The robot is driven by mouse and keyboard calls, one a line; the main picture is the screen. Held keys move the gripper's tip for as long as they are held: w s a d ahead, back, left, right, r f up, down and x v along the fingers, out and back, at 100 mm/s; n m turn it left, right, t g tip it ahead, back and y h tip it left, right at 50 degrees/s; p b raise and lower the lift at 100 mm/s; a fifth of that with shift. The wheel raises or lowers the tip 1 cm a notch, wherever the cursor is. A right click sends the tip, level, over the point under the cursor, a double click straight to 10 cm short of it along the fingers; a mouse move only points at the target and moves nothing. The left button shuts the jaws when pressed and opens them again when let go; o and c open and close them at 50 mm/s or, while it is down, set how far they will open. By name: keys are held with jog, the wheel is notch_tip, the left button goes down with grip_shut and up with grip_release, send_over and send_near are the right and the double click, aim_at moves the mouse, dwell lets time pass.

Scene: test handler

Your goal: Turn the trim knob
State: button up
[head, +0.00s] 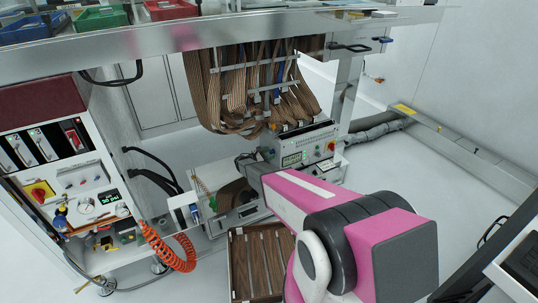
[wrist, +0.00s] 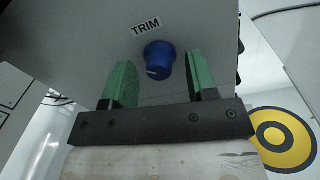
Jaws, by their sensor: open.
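The trim knob (wrist: 159,60) is a blue round knob with a white mark, on a grey panel just below a white label reading TRIM (wrist: 145,28) in the wrist view. My gripper (wrist: 160,80) is open, with one green finger pad to the left of the knob and one to the right. I cannot tell how far the fingertips are from the panel. In the head view my pink arm reaches towards the equipment below the hanging cables, and the knob and fingertips cannot be made out there.
Brown cable bundles (head: 255,90) hang above the grey instrument box (head: 303,148). A white panel rack with gauges (head: 86,206) and an orange coiled hose (head: 170,250) stand at the left. A tray (head: 256,265) lies below my arm. A yellow and black disc (wrist: 283,140) shows in the wrist view.

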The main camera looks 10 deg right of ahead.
jog(key=shift+d, duration=0.15)
jog(key=shift+c, duration=0.3)
jog(key=c, duration=0.9)
jog(key=shift+o, duration=0.2)
jog(key=shift+m, duration=2.4)
jog(key=o, duration=0.9)
jog(key=v, duration=1)
jog(key=shift+a+f, duration=0.15)
jog(key=shift+a, duration=0.3)
